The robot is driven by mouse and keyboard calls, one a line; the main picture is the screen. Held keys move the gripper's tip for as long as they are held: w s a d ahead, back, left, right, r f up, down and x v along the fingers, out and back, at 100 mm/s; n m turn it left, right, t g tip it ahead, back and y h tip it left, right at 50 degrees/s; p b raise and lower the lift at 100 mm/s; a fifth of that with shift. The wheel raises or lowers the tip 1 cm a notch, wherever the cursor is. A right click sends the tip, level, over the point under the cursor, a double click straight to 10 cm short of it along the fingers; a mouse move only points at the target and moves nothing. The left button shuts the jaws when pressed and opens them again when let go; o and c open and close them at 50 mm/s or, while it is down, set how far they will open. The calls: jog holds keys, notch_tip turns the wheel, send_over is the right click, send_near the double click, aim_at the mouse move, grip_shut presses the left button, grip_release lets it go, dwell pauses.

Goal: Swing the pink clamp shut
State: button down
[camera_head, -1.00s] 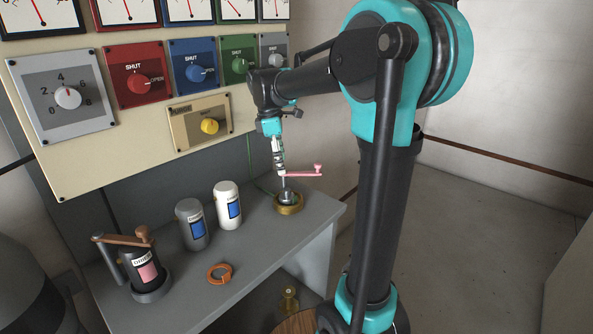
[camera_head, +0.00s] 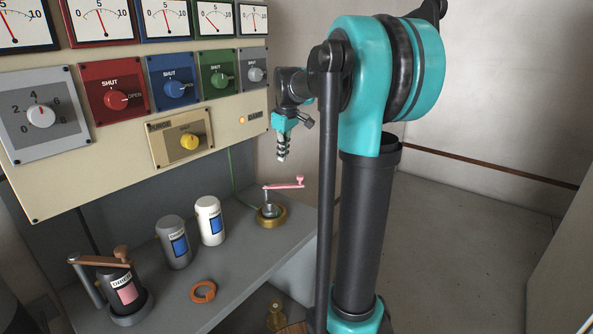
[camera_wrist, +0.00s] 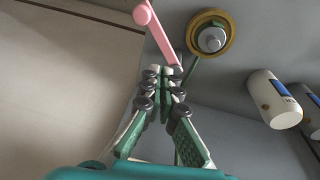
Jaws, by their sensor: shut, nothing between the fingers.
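The pink clamp (camera_head: 284,186) is a thin arm with a knob at its right end, mounted on a post above a brass-ringed socket (camera_head: 271,217) at the bench's far right corner. In the head view it points right, out past the socket rather than over it. In the wrist view the clamp (camera_wrist: 157,33) reaches from the upper left down to near my fingertips, with the socket (camera_wrist: 211,38) to its right. My gripper (camera_head: 282,158) is shut and empty, above the clamp in the head view. In the wrist view my gripper (camera_wrist: 161,72) has its fingertips together; contact with the clamp cannot be told.
A white canister (camera_head: 209,221) and a grey canister (camera_head: 174,242) stand left of the socket. An orange ring (camera_head: 203,291) lies on the bench (camera_head: 245,275). A dark canister (camera_head: 121,288) sits under a brown clamp (camera_head: 104,259). The control panel (camera_head: 105,150) rises behind.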

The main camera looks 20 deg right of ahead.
jog(key=w+d+r+m+t, duration=0.1)
jog(key=w+d+r+m, duration=0.1)
jog(key=d+m, duration=0.2)
jog(key=shift+w+d+r+m+y, duration=0.3)
jog(key=shift+w+d+y, duration=0.1)
jog(key=shift+d, duration=0.35)
jog(key=shift+f, duration=0.1)
jog(key=x, duration=1)
jog(key=shift+s+d+f, duration=0.1)
jog(key=shift+s+d, duration=0.2)
jog(key=shift+s, duration=0.6)
jog(key=shift+s+d+f, duration=0.1)
jog(key=shift+s+d, duration=0.2)
jog(key=shift+s, duration=0.6)
jog(key=shift+s, duration=0.1)
